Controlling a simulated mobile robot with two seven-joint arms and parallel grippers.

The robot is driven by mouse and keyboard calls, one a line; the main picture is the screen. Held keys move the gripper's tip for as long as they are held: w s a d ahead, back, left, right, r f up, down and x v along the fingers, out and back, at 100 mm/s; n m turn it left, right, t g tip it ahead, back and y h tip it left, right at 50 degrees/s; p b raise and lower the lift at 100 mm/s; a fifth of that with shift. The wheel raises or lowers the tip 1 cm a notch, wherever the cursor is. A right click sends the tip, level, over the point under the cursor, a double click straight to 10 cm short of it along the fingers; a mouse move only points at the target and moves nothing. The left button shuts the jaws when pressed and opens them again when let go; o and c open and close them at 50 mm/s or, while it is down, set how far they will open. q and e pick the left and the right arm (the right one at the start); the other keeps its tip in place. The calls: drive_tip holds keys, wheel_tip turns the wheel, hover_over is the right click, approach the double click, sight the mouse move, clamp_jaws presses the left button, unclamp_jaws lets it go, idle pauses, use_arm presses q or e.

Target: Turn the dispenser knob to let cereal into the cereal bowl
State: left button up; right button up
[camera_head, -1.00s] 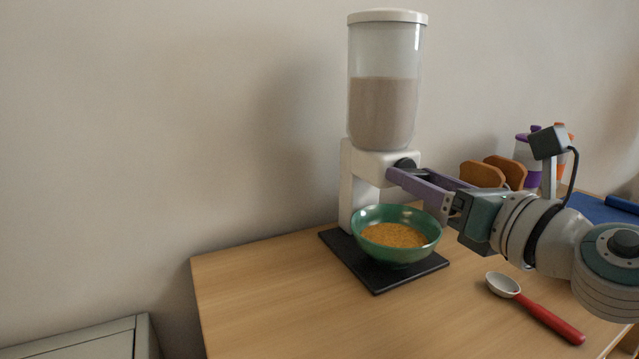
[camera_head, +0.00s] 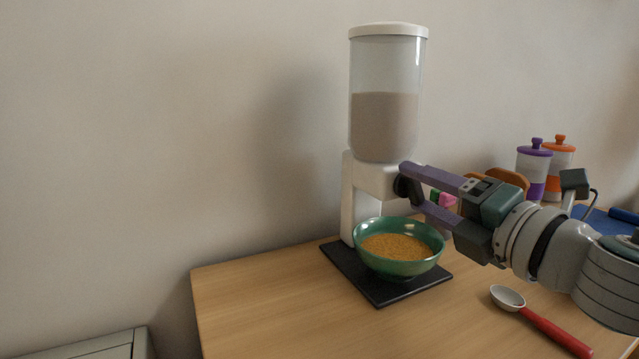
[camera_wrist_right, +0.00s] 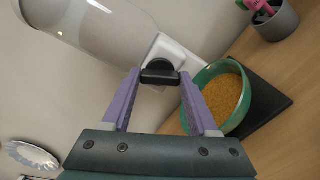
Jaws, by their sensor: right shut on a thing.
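The cereal dispenser (camera_head: 384,125) stands upright against the wall, a clear cylinder with a white lid, partly filled, on a white stand. Its dark knob (camera_head: 402,187) faces right and also shows in the right wrist view (camera_wrist_right: 160,73). My right gripper (camera_head: 408,184) is shut on the knob, its purple fingers on either side of it. The green cereal bowl (camera_head: 398,266) sits under the outlet on the black base, with golden cereal (camera_head: 396,247) in it. The bowl also shows in the wrist view (camera_wrist_right: 193,104). My left gripper is not in view.
A spoon with a red handle (camera_head: 552,331) lies on the wooden table (camera_head: 270,300) at front right. Purple-lidded (camera_head: 534,165) and orange-lidded (camera_head: 561,160) jars stand behind my right arm. Brown slices (camera_head: 508,178) are partly hidden. The table left of the dispenser is clear.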

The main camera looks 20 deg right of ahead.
drive_tip(key=m+p, duration=0.1)
drive_tip(key=m, duration=0.3)
drive_tip(key=shift+m, duration=0.4)
idle(0.4)
drive_tip(key=o, duration=1.4)
